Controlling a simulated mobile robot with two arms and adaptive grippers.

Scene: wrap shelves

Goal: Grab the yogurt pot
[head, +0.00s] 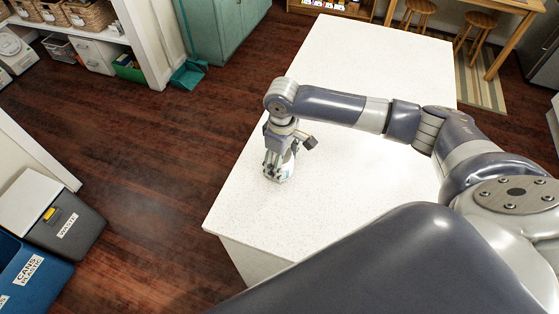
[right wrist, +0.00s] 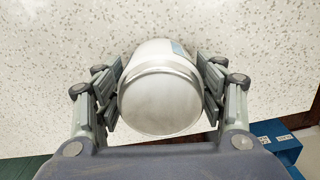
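A white yogurt pot (right wrist: 160,98) sits between the fingers of my right gripper, its round top facing the right wrist camera. A bit of blue label shows at its upper edge. In the head view the pot (head: 284,172) is at the left part of the white counter, partly hidden by the gripper. My right gripper (head: 279,165) points down over it. In the right wrist view the gripper's finger pads (right wrist: 160,90) press close against both sides of the pot. I cannot tell if the pot's base touches the counter. My left gripper is not in view.
The speckled white counter (head: 345,60) is otherwise bare, with its left edge close to the pot. Dark wooden floor (head: 160,150) lies to the left. A grey waste bin (head: 75,225) and a blue cans bin (head: 30,275) stand at the far left.

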